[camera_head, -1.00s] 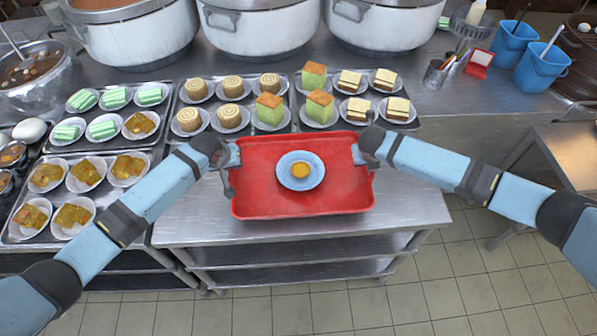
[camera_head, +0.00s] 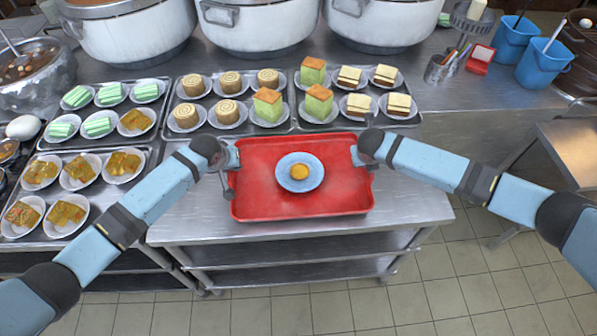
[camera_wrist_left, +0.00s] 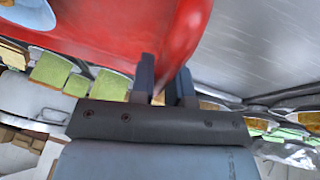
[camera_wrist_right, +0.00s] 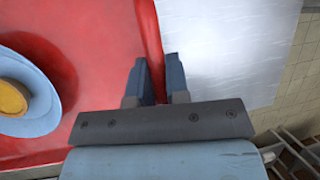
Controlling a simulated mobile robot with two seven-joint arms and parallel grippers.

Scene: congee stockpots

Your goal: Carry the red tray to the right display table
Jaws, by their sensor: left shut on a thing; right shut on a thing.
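The red tray (camera_head: 262,203) is level in front of me, over a steel table (camera_head: 412,205); I cannot tell how far above it. A blue plate (camera_head: 300,183) with a yellow-orange round item (camera_head: 299,172) stands on the tray. My left gripper (camera_head: 232,158) is shut on the tray's left rim, and the left wrist view shows its fingers (camera_wrist_left: 164,85) astride that rim. My right gripper (camera_head: 357,155) is shut on the right rim, and its fingers (camera_wrist_right: 157,80) straddle it in the right wrist view. The right display table cannot be told for certain.
Steel trays of plated cakes (camera_head: 293,124) stand just behind the red tray. Large pots (camera_head: 255,30) stand further back. Blue buckets (camera_head: 541,66) and a red-framed card (camera_head: 481,57) are at the back right. Another steel table (camera_head: 570,150) stands at right, with open tiled floor (camera_head: 480,270) before it.

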